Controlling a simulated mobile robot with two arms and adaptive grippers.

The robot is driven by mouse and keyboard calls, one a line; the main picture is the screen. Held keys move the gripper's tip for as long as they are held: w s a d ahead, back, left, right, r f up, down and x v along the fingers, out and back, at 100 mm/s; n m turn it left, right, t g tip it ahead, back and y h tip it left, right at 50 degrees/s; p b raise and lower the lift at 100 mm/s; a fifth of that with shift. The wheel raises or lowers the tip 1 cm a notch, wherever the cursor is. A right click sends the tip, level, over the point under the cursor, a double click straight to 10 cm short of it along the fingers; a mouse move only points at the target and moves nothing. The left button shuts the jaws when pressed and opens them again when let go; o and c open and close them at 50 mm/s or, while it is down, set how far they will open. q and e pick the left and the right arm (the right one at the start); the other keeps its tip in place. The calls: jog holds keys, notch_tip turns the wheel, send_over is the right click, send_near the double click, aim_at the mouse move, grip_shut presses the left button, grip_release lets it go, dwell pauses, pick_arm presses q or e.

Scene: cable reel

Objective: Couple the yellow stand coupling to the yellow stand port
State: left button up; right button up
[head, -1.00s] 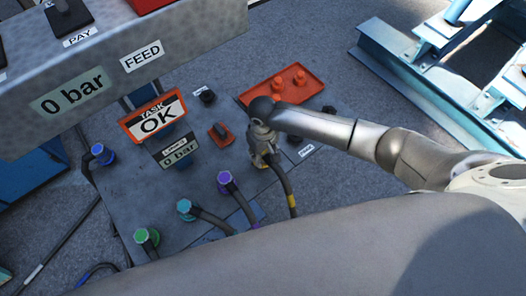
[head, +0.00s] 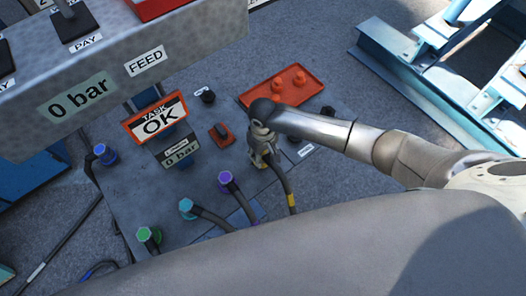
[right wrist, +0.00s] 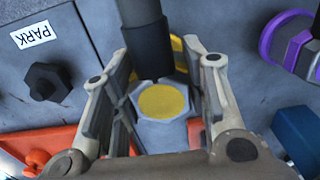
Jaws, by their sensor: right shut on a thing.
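My right gripper (head: 262,158) is shut on the yellow stand coupling, low over the right part of the grey deck. In the right wrist view the coupling (right wrist: 163,101) shows as a grey hexagon with a yellow disc between the fingers (right wrist: 155,80). Its dark cable, with a yellow band (head: 291,200), runs toward the front. A bit of yellow (head: 262,166) shows under the gripper in the head view. The yellow port cannot be told apart from the coupling; the gripper covers that spot. My left gripper is not in view.
Purple (head: 226,180), teal (head: 187,207), green (head: 145,235) and blue (head: 105,155) couplings stand on the deck. A red lever (head: 219,133) is just left of my gripper. A red tray (head: 277,86) lies behind it. The OK sign (head: 156,117) stands to the left.

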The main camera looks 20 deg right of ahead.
jog(key=shift+f, duration=0.45)
jog(key=o, duration=1.2)
notch_tip(320, 180, up, 12)
jog(key=shift+r, duration=0.1)
